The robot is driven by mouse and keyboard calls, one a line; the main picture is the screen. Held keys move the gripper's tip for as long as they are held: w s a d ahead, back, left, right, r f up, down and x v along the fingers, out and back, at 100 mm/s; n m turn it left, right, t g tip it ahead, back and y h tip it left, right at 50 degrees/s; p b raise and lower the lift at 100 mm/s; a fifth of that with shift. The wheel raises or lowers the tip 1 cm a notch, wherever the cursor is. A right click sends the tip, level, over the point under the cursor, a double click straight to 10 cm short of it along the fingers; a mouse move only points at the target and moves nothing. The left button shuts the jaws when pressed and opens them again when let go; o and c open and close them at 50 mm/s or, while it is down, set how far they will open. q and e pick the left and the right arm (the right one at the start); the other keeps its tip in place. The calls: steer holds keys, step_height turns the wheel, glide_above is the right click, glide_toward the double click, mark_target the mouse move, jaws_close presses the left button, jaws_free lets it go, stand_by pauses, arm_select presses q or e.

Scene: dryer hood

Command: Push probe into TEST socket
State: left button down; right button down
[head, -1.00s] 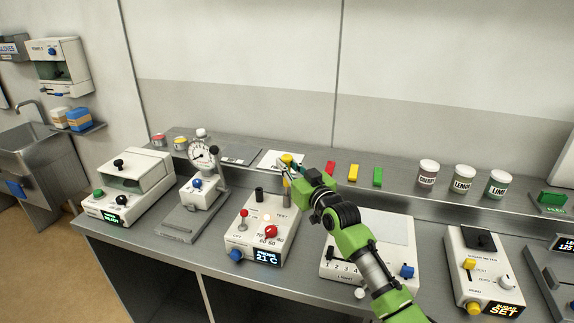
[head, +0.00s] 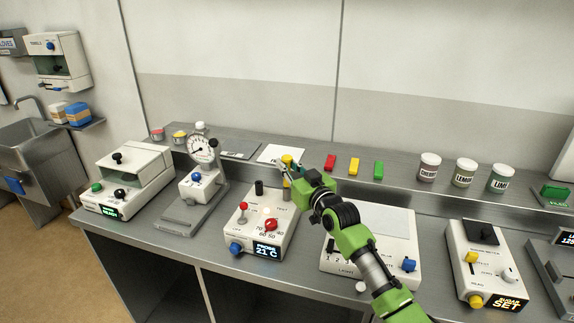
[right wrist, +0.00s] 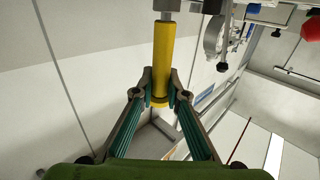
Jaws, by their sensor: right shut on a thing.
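The probe has a yellow handle (right wrist: 163,60) in the right wrist view, with a grey metal shaft beyond it at the top edge. My right gripper (right wrist: 160,98) is shut on the lower end of this handle. In the head view, the yellow handle (head: 287,160) stands about upright in my right gripper (head: 289,172). It is above the back right of the white probe unit (head: 246,226), whose display reads PROBE 21 C. A grey post (head: 286,191) stands below the gripper, near the TEST label. I cannot tell whether the shaft tip touches the socket. My left gripper is not in view.
A black post (head: 259,187), a red-topped lever (head: 243,206) and a red knob (head: 271,225) stand on the unit close by. A dial gauge stand (head: 200,175) is to the left. A white panel unit (head: 372,245) lies under my right arm.

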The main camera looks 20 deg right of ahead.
steer(key=shift+f, duration=0.45)
steer(key=c, duration=1.9)
jaws_free()
steer(key=s, duration=0.4)
steer(key=s+d, duration=0.1)
steer(key=s, duration=0.3)
steer(key=s+d, duration=0.1)
steer(key=s, duration=0.2)
steer(key=shift+s+d, duration=0.15)
steer(key=shift+s, duration=0.25)
steer(key=shift+f, duration=0.1)
